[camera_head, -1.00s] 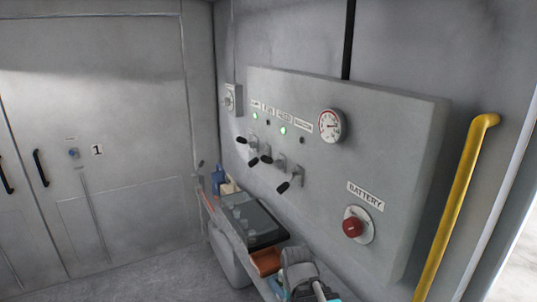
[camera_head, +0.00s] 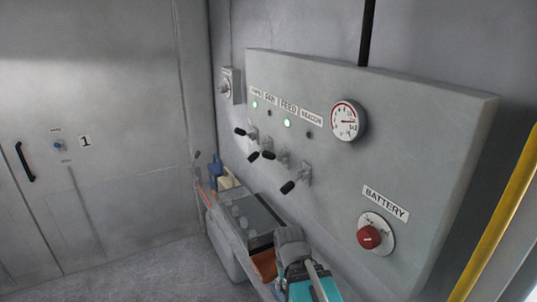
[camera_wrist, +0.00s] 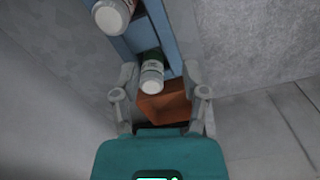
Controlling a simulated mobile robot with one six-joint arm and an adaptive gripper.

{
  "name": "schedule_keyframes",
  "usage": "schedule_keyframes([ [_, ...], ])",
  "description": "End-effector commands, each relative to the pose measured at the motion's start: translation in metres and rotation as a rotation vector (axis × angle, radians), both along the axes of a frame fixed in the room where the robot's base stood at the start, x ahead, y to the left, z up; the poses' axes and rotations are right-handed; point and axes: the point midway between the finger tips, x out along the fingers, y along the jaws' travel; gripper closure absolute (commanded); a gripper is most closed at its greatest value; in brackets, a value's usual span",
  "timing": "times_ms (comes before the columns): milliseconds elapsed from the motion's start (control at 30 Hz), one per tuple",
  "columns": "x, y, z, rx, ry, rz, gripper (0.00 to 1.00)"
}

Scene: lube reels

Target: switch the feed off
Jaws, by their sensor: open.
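The grey control panel (camera_head: 420,135) on the right wall carries a row of labels, lamps and black-handled levers. The FEED label (camera_head: 289,107) is third in the row, and its lamp (camera_head: 287,124) glows green. My gripper (camera_head: 291,240) is below and in front of the panel, apart from the levers. In the wrist view my gripper (camera_wrist: 159,80) is open, its fingers apart with nothing held between them.
A red BATTERY knob (camera_head: 370,237) and a round gauge (camera_head: 347,121) are on the panel. A yellow pipe (camera_head: 497,215) runs at right. Below lies a bench with a dark-topped box (camera_head: 250,215). An orange-brown block (camera_wrist: 164,106) and white-capped bottles (camera_wrist: 152,75) lie beneath my gripper.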

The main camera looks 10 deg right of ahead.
Motion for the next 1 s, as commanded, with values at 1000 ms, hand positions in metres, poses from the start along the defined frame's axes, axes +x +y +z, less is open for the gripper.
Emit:
schedule_keyframes([
  [1000,0.068,0.027,0.096,0.462,-0.29,-0.431,0.27],
])
